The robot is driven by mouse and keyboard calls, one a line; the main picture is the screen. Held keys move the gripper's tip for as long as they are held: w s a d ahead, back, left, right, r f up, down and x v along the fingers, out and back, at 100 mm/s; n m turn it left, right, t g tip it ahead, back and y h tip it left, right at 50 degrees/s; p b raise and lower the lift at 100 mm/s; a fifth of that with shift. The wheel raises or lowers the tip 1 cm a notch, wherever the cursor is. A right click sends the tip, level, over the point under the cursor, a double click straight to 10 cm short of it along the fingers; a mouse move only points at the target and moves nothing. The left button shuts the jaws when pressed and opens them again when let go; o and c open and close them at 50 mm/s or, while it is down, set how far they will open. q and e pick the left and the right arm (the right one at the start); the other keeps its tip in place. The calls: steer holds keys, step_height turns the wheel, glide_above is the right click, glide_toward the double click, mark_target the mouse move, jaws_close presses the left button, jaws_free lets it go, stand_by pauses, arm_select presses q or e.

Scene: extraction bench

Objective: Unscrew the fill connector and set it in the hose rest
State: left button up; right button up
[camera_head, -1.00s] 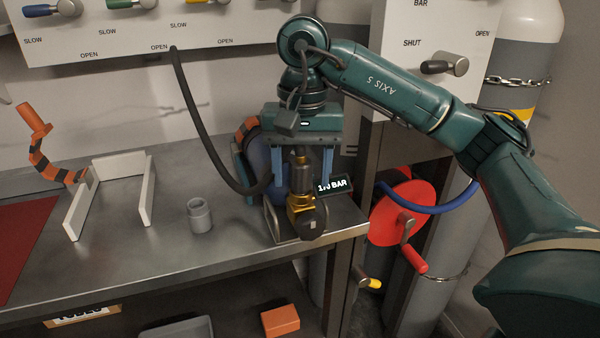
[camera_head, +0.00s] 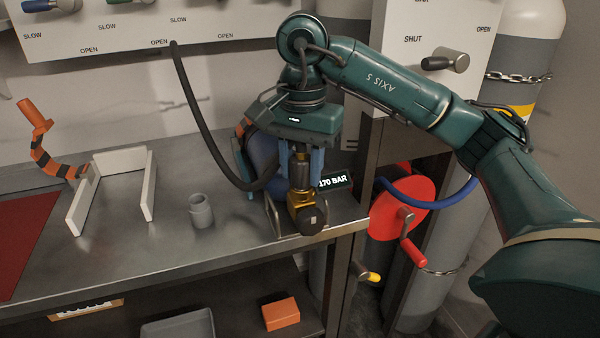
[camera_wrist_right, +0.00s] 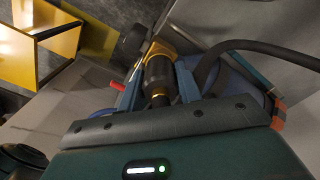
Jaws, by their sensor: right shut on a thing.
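The fill connector (camera_head: 300,172) is a dark metal cylinder above a brass valve block (camera_head: 301,205) with a black round knob. My right gripper (camera_head: 300,167) points down from above and is shut on the connector, with a blue finger on each side. In the right wrist view the connector (camera_wrist_right: 159,78) stands between both fingers, with brass beyond it. A blue cylinder (camera_head: 263,158) lies behind, partly hidden by my gripper. A black hose (camera_head: 202,125) hangs from the panel to the connector area; its end is hidden. I cannot tell for sure which thing is the hose rest.
A grey open cup (camera_head: 200,211) and a white three-sided frame (camera_head: 75,210) stand on the steel bench, near an orange-and-black banded piece (camera_head: 38,145). A display (camera_head: 336,181) reads 170 BAR. A red crank wheel (camera_head: 398,215) is right of the bench.

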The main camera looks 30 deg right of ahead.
steer(key=c, duration=0.3)
steer(key=n, duration=0.6)
steer(key=shift+n, duration=0.3)
steer(key=n, duration=0.7)
steer(key=shift+s, duration=0.1)
steer(key=o, duration=0.6)
steer(key=shift+n, duration=0.8)
steer(key=o, duration=0.5)
